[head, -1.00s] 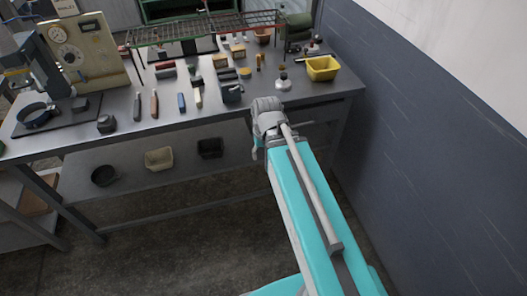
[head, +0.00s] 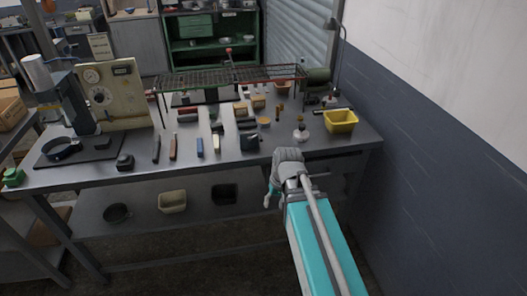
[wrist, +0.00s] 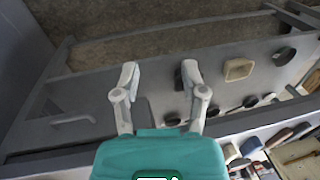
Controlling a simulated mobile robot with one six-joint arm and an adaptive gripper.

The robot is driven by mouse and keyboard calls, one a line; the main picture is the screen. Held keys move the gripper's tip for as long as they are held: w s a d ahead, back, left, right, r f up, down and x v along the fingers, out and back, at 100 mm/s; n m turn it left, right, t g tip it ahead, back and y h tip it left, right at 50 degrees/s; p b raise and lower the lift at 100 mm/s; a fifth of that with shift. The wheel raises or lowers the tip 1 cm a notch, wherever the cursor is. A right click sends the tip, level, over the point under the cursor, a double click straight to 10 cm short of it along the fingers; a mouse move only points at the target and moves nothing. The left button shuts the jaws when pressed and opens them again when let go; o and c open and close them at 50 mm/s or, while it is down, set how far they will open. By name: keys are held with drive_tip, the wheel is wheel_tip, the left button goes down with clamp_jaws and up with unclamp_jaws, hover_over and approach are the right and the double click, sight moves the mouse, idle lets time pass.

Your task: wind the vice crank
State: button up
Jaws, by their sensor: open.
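I cannot pick out a vice or its crank for sure in either view. A dark green rounded body (head: 318,75) stands at the back right of the bench, too small to name. My gripper (wrist: 160,78) is open in the wrist view, with two pale fingers apart and nothing between them. In the wrist view the fingers point over the bench front and lower shelf.
A yellow bin (head: 340,121) stands at the bench's right end, near the wall (head: 430,160). A wire rack (head: 230,76) spans the back. Several small tools and blocks lie across the top. Bins (head: 172,201) sit on the lower shelf.

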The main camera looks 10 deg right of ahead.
drive_tip(key=w+f+m+t+y+b, duration=0.1)
drive_tip(key=w+f+y+b, duration=0.1)
drive_tip(key=w+y+b, duration=0.4)
drive_tip(key=m+t+y+b, duration=0.3)
drive_tip(key=t+y+b, duration=0.4)
drive_tip(key=y+b, duration=0.25)
approach(261, 138)
drive_tip(key=d, duration=0.1)
drive_tip(key=d+f, duration=0.1)
drive_tip(key=d, duration=0.1)
drive_tip(key=shift+s+d+p, duration=0.2)
drive_tip(key=shift+d+p, duration=0.1)
drive_tip(key=shift+d, duration=0.05)
drive_tip(key=shift+w+a, duration=0.1)
drive_tip(key=shift+a, duration=0.05)
drive_tip(key=x, duration=0.6)
drive_tip(key=p+x, duration=0.1)
drive_tip(key=x, duration=0.6)
drive_tip(key=shift+a+p, duration=0.3)
drive_tip(key=shift+a, duration=0.05)
clamp_jaws()
